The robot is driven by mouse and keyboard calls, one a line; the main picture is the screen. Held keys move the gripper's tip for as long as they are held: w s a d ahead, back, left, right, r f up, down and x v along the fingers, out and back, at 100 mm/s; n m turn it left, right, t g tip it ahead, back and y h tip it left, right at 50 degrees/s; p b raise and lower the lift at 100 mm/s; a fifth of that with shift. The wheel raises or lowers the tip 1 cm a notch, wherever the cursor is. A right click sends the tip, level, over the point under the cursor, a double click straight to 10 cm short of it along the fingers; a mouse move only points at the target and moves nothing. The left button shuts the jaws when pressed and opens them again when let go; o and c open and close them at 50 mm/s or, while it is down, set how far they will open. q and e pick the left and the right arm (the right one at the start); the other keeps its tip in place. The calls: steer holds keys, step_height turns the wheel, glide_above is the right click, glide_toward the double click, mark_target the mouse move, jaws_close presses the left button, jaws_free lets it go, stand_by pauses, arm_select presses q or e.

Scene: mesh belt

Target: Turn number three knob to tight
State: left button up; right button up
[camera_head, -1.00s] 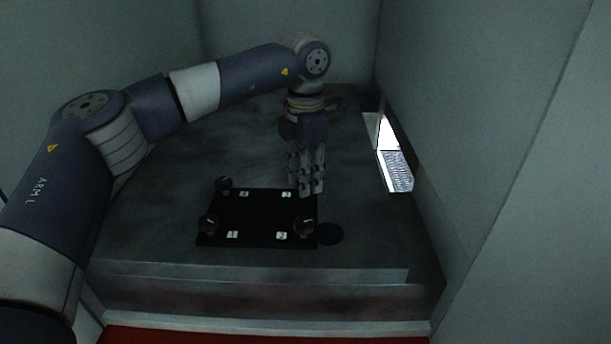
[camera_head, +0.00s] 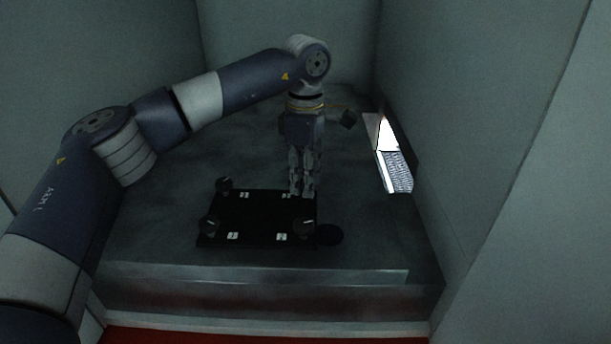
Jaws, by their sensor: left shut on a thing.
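A black plate (camera_head: 262,215) lies on the dark table. Dark knobs show at its far left corner (camera_head: 224,184), near left corner (camera_head: 209,224) and near right corner (camera_head: 303,226). Small white tags sit beside the corners; their numbers are too small to read surely. My left gripper (camera_head: 302,190) points straight down at the far right corner, its fingers close together. It is shut on the knob there, which the fingers hide. My right gripper does not show.
A flat dark disc (camera_head: 329,235) lies just right of the plate. A bright opening (camera_head: 390,155) in the right wall shows a pale mesh belt. Walls close in the left, back and right. The table is clear around the plate.

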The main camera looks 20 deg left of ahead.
arm_select(q)
steer(key=shift+r, duration=0.1)
stand_by(0.3)
steer(key=o, duration=1.1)
step_height(320, 180, up, 12)
steer(key=shift+f, duration=0.1)
